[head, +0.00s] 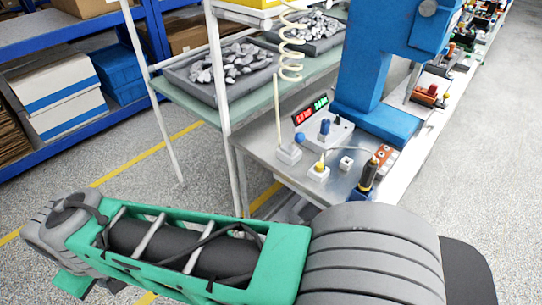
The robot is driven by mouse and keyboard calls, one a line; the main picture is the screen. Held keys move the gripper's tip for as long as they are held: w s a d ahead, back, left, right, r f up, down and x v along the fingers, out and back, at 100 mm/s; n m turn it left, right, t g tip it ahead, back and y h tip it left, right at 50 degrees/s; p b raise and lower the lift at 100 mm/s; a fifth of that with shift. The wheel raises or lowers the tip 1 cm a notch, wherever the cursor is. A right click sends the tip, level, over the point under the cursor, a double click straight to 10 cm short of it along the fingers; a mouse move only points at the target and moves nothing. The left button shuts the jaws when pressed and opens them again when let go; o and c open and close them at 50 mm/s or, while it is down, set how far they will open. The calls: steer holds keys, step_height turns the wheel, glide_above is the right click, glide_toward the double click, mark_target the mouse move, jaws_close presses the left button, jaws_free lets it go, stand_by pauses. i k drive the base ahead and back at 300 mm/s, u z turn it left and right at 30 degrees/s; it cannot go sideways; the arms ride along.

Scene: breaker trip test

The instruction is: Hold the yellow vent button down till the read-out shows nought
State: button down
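The yellow vent button (320,165) sits on top of a small white block (318,174) near the front of a grey metal bench. The read-out (311,109) is a dark panel behind it, with red figures on the left and green figures on the right, too small to read surely. My arm crosses the foreground, with a green link and a thick grey ringed joint, nearer the camera than the bench. My gripper's fingers do not show, so its place relative to the button is hidden from me. Nothing is seen touching the button.
A white box with a blue knob (325,127) stands behind the button. A white block with a tall rod (288,152) is to its left. A black-handled tool (368,176) stands upright to its right. A blue machine column (362,65) rises behind. Trays of metal parts (190,88) lie left.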

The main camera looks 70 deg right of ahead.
mark_target(320, 166)
steer(key=u, duration=0.1)
steer(key=k, duration=0.2)
steer(key=z, duration=2.9)
